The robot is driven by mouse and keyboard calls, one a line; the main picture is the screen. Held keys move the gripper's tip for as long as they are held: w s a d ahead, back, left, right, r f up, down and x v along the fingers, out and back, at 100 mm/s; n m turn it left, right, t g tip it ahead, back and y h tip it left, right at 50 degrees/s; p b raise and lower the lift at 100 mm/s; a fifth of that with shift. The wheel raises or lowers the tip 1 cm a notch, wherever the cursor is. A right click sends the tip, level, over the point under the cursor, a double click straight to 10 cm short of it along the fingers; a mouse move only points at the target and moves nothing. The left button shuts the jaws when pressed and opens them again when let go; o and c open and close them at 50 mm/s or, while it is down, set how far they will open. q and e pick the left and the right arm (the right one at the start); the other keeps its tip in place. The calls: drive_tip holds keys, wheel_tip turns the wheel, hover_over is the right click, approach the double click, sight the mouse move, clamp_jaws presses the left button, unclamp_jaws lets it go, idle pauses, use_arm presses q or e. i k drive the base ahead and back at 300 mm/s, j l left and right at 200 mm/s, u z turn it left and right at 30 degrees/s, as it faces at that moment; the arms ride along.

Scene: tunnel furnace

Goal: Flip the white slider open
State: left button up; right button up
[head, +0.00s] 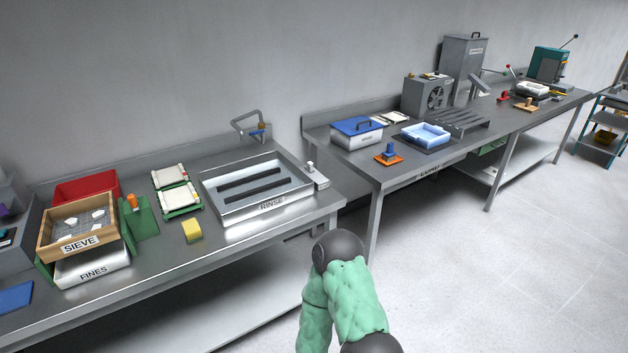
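I cannot clearly pick out a white slider in the head view. A small pale fitting with an upright white knob (311,170) sits at the right end of the sink marked RINSE (272,206); I cannot tell whether it is a slider or how it is set. Two white-topped pieces with green edges, a rear one (170,176) and a front one (179,197), lie left of the sink. Neither gripper shows. Only a green-covered arm of mine with dark joints is in view at the bottom middle, in front of the bench.
On the left bench are a wooden SIEVE box (77,226), a FINES tray (93,268), a red bin (88,187) and a yellow sponge (192,230). A faucet (250,124) stands behind the sink. The right bench holds a blue-lidded box (357,131). Floor at right (500,270) is clear.

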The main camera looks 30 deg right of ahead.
sight(309, 167)
drive_tip(key=i+l+u, duration=0.1)
drive_tip(key=l, duration=0.25)
drive_tip(key=i+l, duration=0.2)
drive_tip(key=l, duration=0.15)
drive_tip(key=i+l+u, duration=0.15)
drive_tip(key=l, duration=0.25)
drive_tip(key=i+l+u, duration=0.1)
drive_tip(key=l, duration=0.25)
drive_tip(key=i+l, duration=0.15)
drive_tip(key=l, duration=0.25)
drive_tip(key=i+l+u, duration=0.15)
drive_tip(key=l, duration=0.25)
drive_tip(key=i+l+u, duration=0.1)
drive_tip(key=l, duration=0.3)
